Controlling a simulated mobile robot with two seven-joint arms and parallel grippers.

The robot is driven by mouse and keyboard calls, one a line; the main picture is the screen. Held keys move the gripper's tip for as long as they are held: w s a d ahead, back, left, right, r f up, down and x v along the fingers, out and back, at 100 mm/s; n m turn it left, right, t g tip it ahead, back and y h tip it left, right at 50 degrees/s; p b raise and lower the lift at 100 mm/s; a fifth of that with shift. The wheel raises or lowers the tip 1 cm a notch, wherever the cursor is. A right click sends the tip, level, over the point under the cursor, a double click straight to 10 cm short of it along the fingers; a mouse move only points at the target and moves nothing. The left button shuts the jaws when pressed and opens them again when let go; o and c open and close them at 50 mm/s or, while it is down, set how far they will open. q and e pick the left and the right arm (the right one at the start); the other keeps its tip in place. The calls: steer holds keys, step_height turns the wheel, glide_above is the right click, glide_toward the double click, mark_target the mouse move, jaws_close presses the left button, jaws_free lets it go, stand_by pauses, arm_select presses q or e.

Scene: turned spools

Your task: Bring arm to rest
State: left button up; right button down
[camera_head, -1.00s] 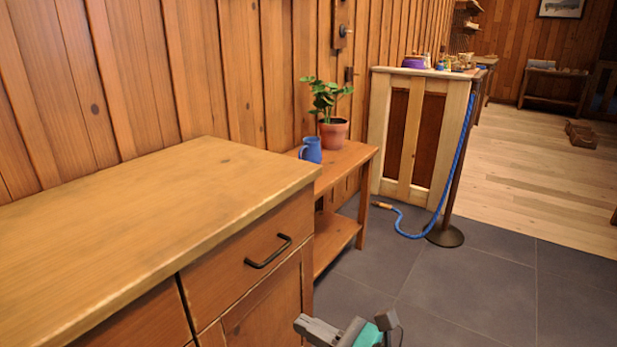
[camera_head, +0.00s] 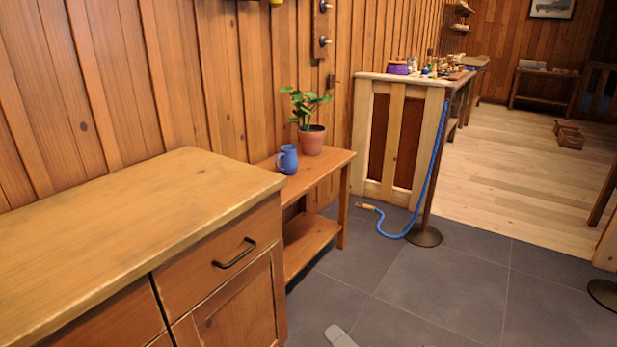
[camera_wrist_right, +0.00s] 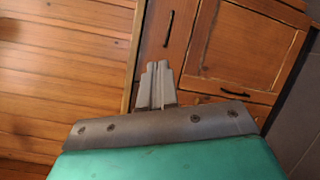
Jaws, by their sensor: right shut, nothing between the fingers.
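My right gripper (camera_head: 340,337) shows only as a grey tip at the bottom edge of the head view. In the right wrist view the gripper (camera_wrist_right: 157,72) has its two grey fingers together with nothing between them. It is in front of the wooden cabinet (camera_wrist_right: 240,50), whose drawer and door fronts and dark handles show behind it. I cannot tell the exact gap to the cabinet. My left gripper is not in view.
The cabinet (camera_head: 130,215) stands at the left against the plank wall. A low bench (camera_head: 325,168) holds a blue jug (camera_head: 288,160) and a potted plant (camera_head: 311,138). A blue rope (camera_head: 432,180) hangs by a counter (camera_head: 396,150). Grey floor tiles (camera_head: 450,290) are clear.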

arm_select(q)
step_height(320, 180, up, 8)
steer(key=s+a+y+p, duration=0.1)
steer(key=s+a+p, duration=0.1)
steer(key=p, duration=0.9)
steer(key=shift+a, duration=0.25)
arm_select(e)
steer(key=s+d+m+g+h, duration=0.4)
steer(key=s+d+m+h, duration=0.4)
steer(key=m, duration=1.9)
steer(key=s+d, duration=0.4)
steer(key=s, duration=0.1)
steer(key=shift+s+d+f, duration=0.15)
steer(key=shift+s+f, duration=0.05)
steer(key=shift+f, duration=0.1)
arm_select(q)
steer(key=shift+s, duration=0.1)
